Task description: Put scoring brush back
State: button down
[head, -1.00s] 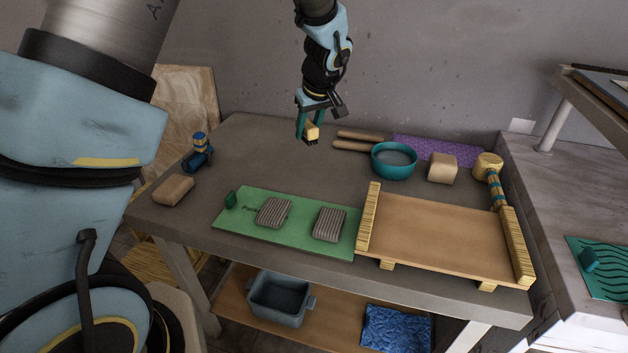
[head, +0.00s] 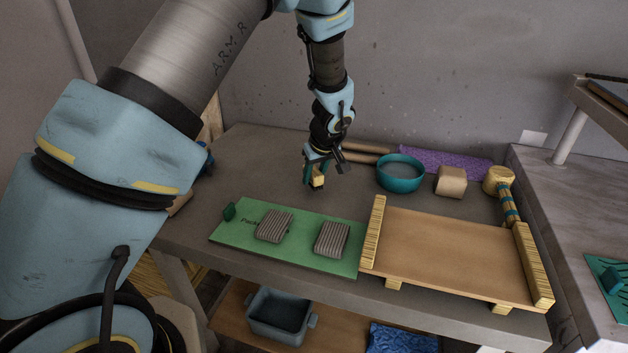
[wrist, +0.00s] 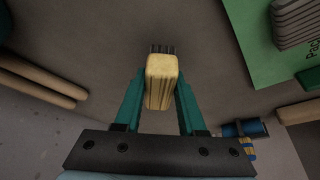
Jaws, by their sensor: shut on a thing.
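My gripper (head: 315,174) is shut on the scoring brush, a small pale yellow block with dark teeth at its end. In the head view the brush (head: 318,183) is over the grey table, behind the green mat and left of the teal bowl. In the wrist view the brush (wrist: 161,82) sits between the teal fingers, its dark teeth pointing away from my gripper. It appears to be above the tabletop; I cannot tell the exact gap.
The green mat (head: 338,264) carries two grey ridged blocks. A wooden board (head: 445,250) with raised sides lies to its right. A teal bowl (head: 400,174), a tan block (head: 451,182) and a mallet (head: 498,181) stand behind. A blue tool (wrist: 245,128) lies left of the mat.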

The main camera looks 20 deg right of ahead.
jog(key=shift+f, duration=1.2)
jog(key=shift+f, duration=0.2)
jog(key=c, duration=0.5)
grip_release()
jog(key=shift+r, duration=0.15)
